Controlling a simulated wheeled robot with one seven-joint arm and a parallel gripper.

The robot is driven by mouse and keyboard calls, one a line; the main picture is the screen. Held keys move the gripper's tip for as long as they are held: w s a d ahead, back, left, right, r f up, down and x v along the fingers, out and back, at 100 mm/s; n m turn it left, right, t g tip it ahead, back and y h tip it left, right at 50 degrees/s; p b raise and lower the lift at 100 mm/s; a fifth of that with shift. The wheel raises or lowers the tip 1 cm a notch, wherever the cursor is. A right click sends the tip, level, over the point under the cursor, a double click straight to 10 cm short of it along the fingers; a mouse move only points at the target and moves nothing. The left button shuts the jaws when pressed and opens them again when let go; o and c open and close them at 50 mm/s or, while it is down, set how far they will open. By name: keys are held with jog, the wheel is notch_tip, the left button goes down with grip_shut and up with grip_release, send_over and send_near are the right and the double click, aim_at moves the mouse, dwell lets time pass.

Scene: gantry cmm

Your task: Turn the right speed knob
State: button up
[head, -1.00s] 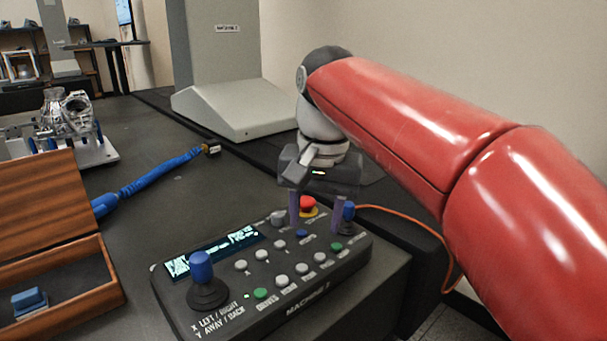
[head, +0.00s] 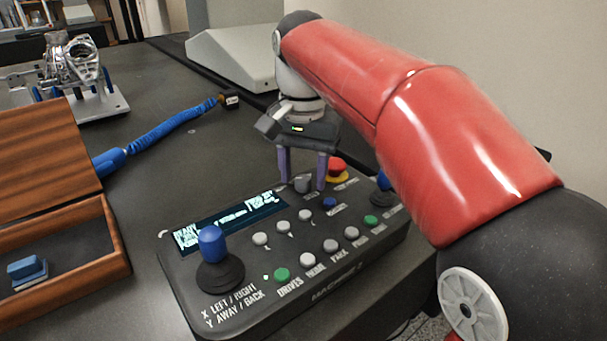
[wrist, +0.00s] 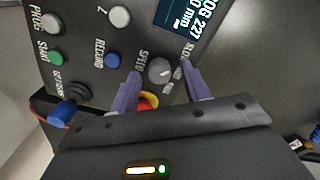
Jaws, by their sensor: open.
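The grey speed knob (head: 303,184) sits on the black control box (head: 330,277), near its back edge between the display and the red button. It also shows in the wrist view (wrist: 160,71), with "SPEED" lettered beside it. My gripper (head: 302,185) is open above the box. In the wrist view its two purple fingers (wrist: 158,82) stand on either side of the knob, with a gap to it on each side. I cannot tell how far the fingertips have come down along the knob.
A red emergency button (head: 337,167) is close to my right finger. A blue joystick (head: 210,246) stands front left on the box, another (head: 382,182) at its right end. A blue cable (head: 165,136) and a wooden case (head: 75,255) lie left.

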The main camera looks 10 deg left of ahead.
jog(key=shift+f, duration=0.1)
jog(key=c, duration=1)
jog(key=m+p, duration=0.1)
jog(key=m, duration=0.1)
jog(key=m+p, duration=0.1)
jog(key=p, duration=0.1)
jog(key=shift+r+m, duration=0.2)
jog(key=shift+m, duration=0.2)
jog(key=m+p, duration=0.2)
jog(key=m, duration=0.3)
jog(key=shift+f, duration=0.1)
jog(key=m, duration=0.5)
jog(key=shift+d+m, duration=0.1)
jog(key=shift+m, duration=0.3)
jog(key=m, duration=0.5)
jog(key=shift+s, duration=0.1)
